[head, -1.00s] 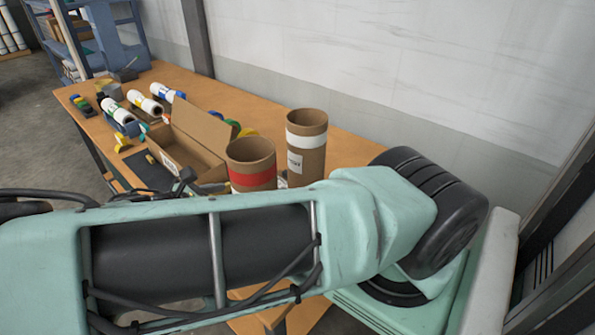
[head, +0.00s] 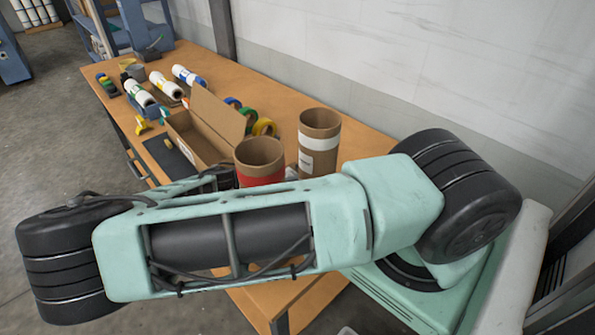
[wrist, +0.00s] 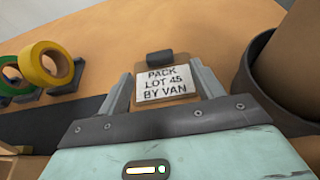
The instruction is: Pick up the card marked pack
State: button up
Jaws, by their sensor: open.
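The card marked PACK LOT 45 BY VAN (wrist: 166,84) is white with black print, on a small brown board with a dark clip at its top. It shows in the middle of the wrist view, face toward the camera. My gripper (wrist: 164,92) is open, with one grey finger on each side of the card. I cannot tell whether the fingers touch the board or how deep it sits between them. In the head view my arm hides both the gripper and the card.
A dark round container (wrist: 262,80) stands close right of my gripper. Yellow tape (wrist: 45,64) and green tape stand at left. In the head view, an open cardboard box (head: 197,139), a red-banded tube (head: 260,160) and a white-labelled tube (head: 319,142) crowd the wooden bench (head: 368,142).

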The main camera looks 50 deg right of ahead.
aim_at(297, 169)
jog(key=p+x, duration=0.2)
jog(key=x, duration=0.2)
jog(key=shift+d, duration=0.3)
jog(key=shift+d+f, duration=0.3)
jog(key=shift+d, duration=0.1)
jog(key=c, duration=1.1)
